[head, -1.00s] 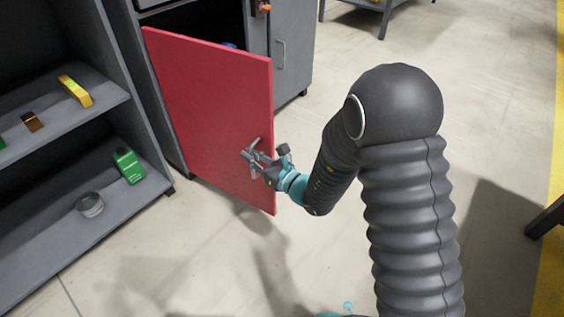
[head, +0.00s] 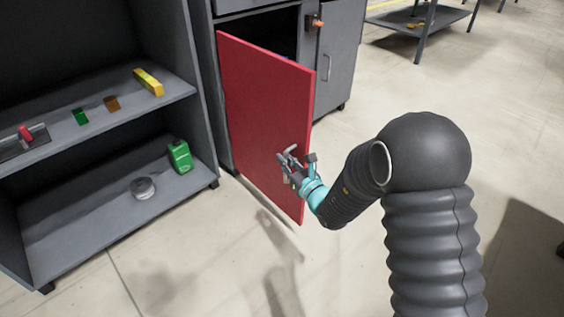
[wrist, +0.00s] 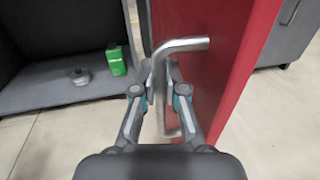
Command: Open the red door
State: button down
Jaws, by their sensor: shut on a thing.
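The red door (head: 262,110) of the grey cabinet stands open, swung outward from its left side. Its outer face carries a bent metal handle (wrist: 180,46) that stands out from the door in the wrist view. My gripper (head: 290,165) is at this handle near the door's free edge in the head view. In the wrist view the two fingers of my gripper (wrist: 160,78) lie on either side of the handle, shut on it. The fingertips are partly hidden behind the handle.
An open grey shelf unit (head: 206,140) stands close left of the door. It holds a green canister (head: 179,156), a round tin (head: 143,188) and a yellow item (head: 148,82). A closed grey door (head: 337,68) is to the right. The floor in front is clear.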

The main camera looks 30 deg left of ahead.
jog(key=shift+d, duration=0.1)
jog(key=c, duration=1.2)
grip_release()
jog(key=shift+s, duration=0.1)
jog(key=v, duration=1.2)
